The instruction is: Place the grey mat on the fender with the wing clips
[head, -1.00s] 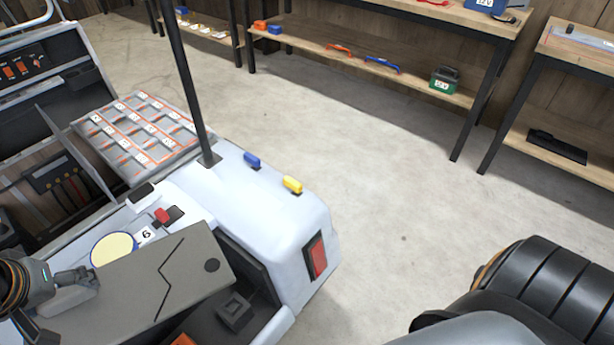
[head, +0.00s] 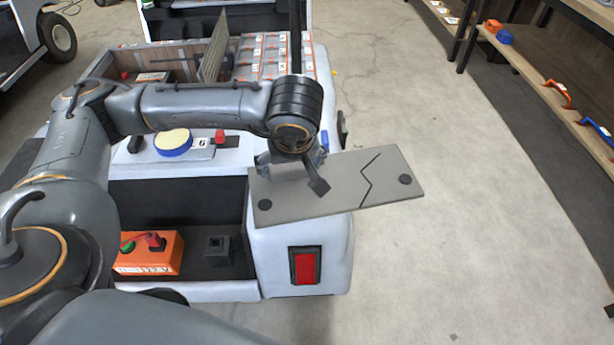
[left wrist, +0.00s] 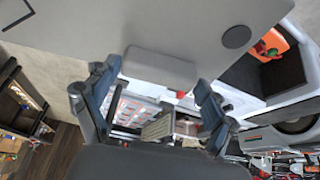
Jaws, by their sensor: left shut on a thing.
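The grey mat (head: 335,185) is a flat plate with a dark zigzag line and dark round spots. My left gripper (head: 295,168) is shut on it near its far edge. In the left wrist view, a grey raised block on the mat (left wrist: 160,68) shows near the fingers of the left gripper (left wrist: 155,98). The mat is over the white fender (head: 272,245) at the cart's rear corner, and its right part juts out over the floor. I cannot tell whether it touches the fender. The wing clips are hidden now. My right gripper is not in view.
A dark bay left of the fender holds an orange box (head: 150,255) and a black socket block (head: 217,250). A round cream-topped blue pad (head: 173,142) lies on the cart. A dark post (head: 297,40) rises behind my arm. Floor on the right is clear up to the shelf (head: 550,75).

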